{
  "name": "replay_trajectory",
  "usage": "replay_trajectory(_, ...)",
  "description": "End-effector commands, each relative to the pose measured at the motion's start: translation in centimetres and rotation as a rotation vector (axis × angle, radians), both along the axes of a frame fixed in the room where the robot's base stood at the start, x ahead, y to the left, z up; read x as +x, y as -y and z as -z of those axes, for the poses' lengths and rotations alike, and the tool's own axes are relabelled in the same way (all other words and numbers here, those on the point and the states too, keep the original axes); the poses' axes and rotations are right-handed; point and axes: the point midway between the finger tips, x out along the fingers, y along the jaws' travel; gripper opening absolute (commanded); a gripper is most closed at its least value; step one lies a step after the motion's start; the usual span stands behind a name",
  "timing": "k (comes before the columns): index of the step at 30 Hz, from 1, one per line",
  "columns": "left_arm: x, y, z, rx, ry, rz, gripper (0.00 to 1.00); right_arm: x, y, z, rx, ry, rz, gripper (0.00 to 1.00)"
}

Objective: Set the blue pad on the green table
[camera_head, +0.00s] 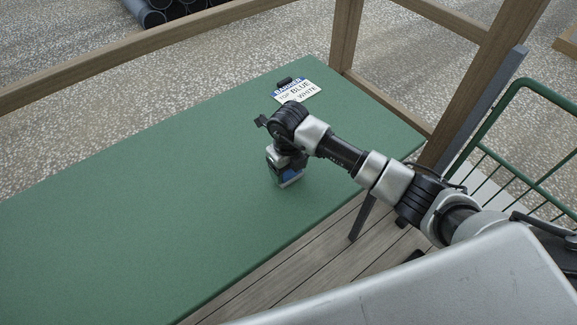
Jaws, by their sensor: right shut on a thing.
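The green table (130,230) runs from the lower left to the upper right. My right gripper (287,177) points down over the table's middle right part. It is shut on the blue pad (291,175), of which only a small blue patch shows between the jaws. The pad is low over the tabletop; I cannot tell whether it touches it. My left gripper is not in view.
Wooden rails (130,60) stand behind. A green wire cart (497,118) is at right. The table's left half is clear.

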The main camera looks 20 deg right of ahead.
Motion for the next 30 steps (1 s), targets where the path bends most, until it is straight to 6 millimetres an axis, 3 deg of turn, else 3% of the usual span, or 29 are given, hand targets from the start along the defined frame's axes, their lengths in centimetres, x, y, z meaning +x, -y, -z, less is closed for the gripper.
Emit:
replay_trajectory(12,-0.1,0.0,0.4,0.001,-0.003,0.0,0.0,0.0,0.0,1.0,-0.001,0.001,-0.001,0.51)
replay_trajectory(13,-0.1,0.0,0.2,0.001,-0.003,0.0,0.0,0.0,0.0,0.8,0.0,0.001,-0.001,0.74)
replay_trajectory(17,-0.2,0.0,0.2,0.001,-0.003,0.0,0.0,0.0,0.0,0.8,-0.001,0.001,-0.001,0.94)
replay_trajectory(25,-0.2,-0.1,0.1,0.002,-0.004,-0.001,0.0,0.0,0.0,0.7,0.0,0.001,-0.001,0.95)
replay_trajectory(30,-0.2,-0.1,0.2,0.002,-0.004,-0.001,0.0,0.1,0.0,-0.6,0.001,0.005,0.0,0.95)
